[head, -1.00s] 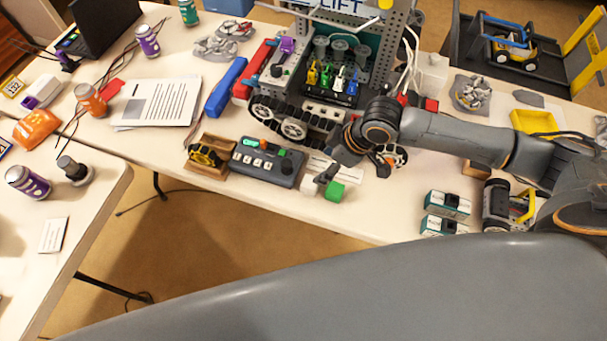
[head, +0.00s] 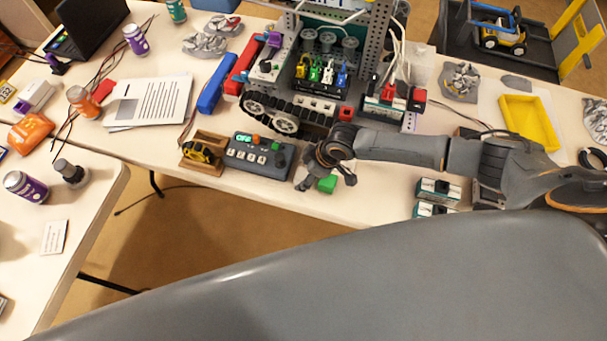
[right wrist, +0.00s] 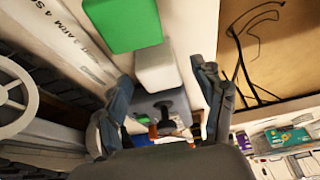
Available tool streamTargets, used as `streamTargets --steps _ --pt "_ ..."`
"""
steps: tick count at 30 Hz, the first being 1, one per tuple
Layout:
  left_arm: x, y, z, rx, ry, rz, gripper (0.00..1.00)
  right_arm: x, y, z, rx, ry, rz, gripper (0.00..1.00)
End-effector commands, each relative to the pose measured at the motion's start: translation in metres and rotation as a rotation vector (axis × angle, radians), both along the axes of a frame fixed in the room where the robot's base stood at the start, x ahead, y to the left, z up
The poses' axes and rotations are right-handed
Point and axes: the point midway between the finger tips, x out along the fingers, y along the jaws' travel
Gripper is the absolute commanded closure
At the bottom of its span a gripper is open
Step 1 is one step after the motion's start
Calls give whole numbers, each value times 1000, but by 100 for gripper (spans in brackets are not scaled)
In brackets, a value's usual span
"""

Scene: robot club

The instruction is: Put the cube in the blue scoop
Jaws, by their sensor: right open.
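A green cube (head: 327,184) sits near the front edge of the table. It also shows at the top of the right wrist view (right wrist: 122,25), with a white block (right wrist: 157,70) next to it. My right gripper (head: 325,175) is open just above them and partly hides them in the head view. In the right wrist view its fingers (right wrist: 160,82) are apart, one each side of the white block in the picture; contact cannot be told. I cannot clearly identify a blue scoop; a blue part (head: 497,16) sits above a small yellow vehicle. My left gripper is not in view.
A grey button box (head: 258,157) and a wooden stand (head: 201,155) stand left of the gripper. A tracked robot (head: 285,118) stands close behind. Small boxes (head: 438,190) lie to the right, a yellow tray (head: 528,122) further back. Floor lies beyond the front edge.

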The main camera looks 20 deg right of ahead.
Motion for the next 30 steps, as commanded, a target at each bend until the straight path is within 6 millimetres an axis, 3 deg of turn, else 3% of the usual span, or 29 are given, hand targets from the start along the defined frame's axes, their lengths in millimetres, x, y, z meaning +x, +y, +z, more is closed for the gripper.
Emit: streamTargets --steps 4,12,21,23,30 --pt "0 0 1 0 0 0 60 3 5 -12 1 0 -1 31" --pt "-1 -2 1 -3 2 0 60 4 5 -15 2 -1 0 31" --pt "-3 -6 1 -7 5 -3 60 4 5 -14 1 -1 0 89" --pt "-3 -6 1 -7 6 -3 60 4 5 -14 2 -1 0 94" --pt "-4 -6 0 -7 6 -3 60 4 5 -13 2 -1 0 94"
